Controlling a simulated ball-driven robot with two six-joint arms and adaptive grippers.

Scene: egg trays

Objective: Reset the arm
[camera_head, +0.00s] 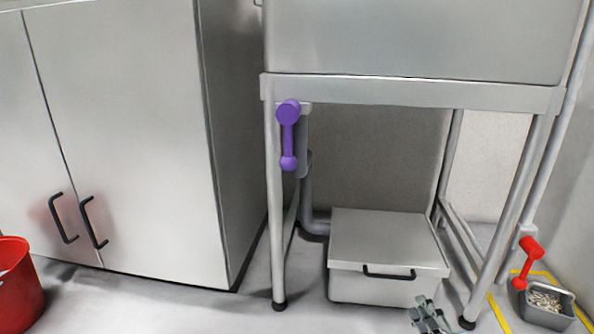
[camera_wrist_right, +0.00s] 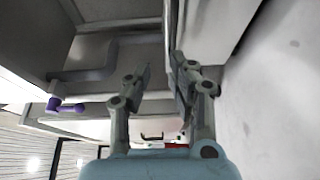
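My right gripper (camera_head: 428,316) shows at the bottom of the head view, in front of the lidded grey box. In the right wrist view its two fingers (camera_wrist_right: 162,72) stand apart with a gap between them, and I see nothing held. The right arm behind it is out of the head view. My left gripper is in neither view.
A purple lever (camera_head: 289,135) hangs on the sink stand's left leg; it also shows in the wrist view (camera_wrist_right: 66,105). A red lever (camera_head: 526,262) is at the right, above a small bin (camera_head: 548,318). The lidded box (camera_head: 388,290) sits under the stand. A red bucket (camera_head: 18,290) stands left.

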